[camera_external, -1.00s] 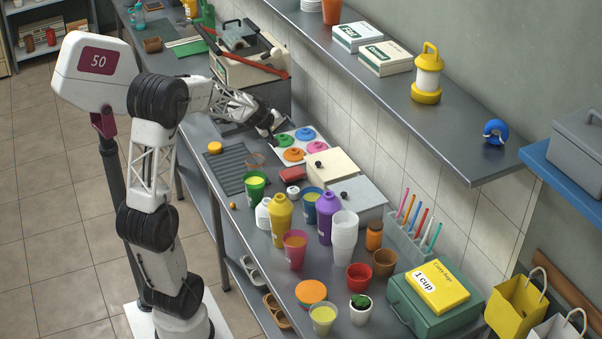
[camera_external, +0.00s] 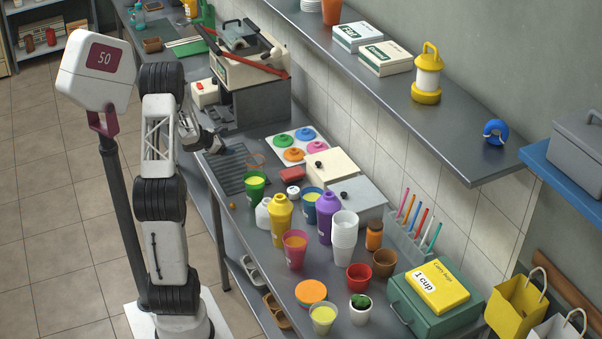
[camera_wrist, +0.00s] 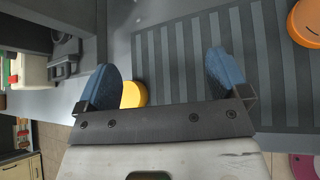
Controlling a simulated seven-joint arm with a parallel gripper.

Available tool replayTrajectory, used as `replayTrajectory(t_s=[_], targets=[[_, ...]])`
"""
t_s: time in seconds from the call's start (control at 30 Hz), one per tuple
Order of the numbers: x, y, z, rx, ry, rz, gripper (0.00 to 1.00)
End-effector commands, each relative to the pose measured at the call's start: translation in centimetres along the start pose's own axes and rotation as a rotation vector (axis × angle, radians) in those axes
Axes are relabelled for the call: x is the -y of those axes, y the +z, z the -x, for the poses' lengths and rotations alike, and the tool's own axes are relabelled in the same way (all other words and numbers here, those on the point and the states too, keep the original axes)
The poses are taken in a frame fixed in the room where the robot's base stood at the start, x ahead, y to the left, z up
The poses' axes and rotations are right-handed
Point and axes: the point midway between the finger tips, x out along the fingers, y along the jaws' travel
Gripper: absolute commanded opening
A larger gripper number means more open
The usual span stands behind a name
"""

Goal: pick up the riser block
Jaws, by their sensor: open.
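I cannot tell for sure which thing is the riser block. A small red block (camera_external: 291,174) lies on the counter beside the cream box. A dark grey block (camera_external: 262,103) stands under the press. My gripper (camera_external: 212,143) is low over the counter's front edge, left of the ribbed grey mat (camera_external: 240,170). In the wrist view my gripper (camera_wrist: 163,75) is open, with blue fingertips apart and nothing held. A yellow round thing (camera_wrist: 133,94) shows beyond the left fingertip, partly hidden by it and by the gripper body.
The press (camera_external: 245,65) with its red lever stands behind my gripper. A white board with coloured lids (camera_external: 297,142), a cream box (camera_external: 333,166) and several cups and bottles crowd the counter to the right. The mat is mostly bare.

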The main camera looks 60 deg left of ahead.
Motion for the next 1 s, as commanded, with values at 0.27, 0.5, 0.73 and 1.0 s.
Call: replayTrajectory(t_s=[0.27,0.5,0.73,1.0], targets=[[-4.6,-8.3,1.7,0.093,0.144,0.353,0.94],[-6.0,-10.8,2.5,0.131,0.197,0.461,0.94],[-6.0,-10.9,2.6,0.133,0.199,0.466,0.94],[-6.1,-10.8,1.8,0.132,0.197,0.465,0.94]])
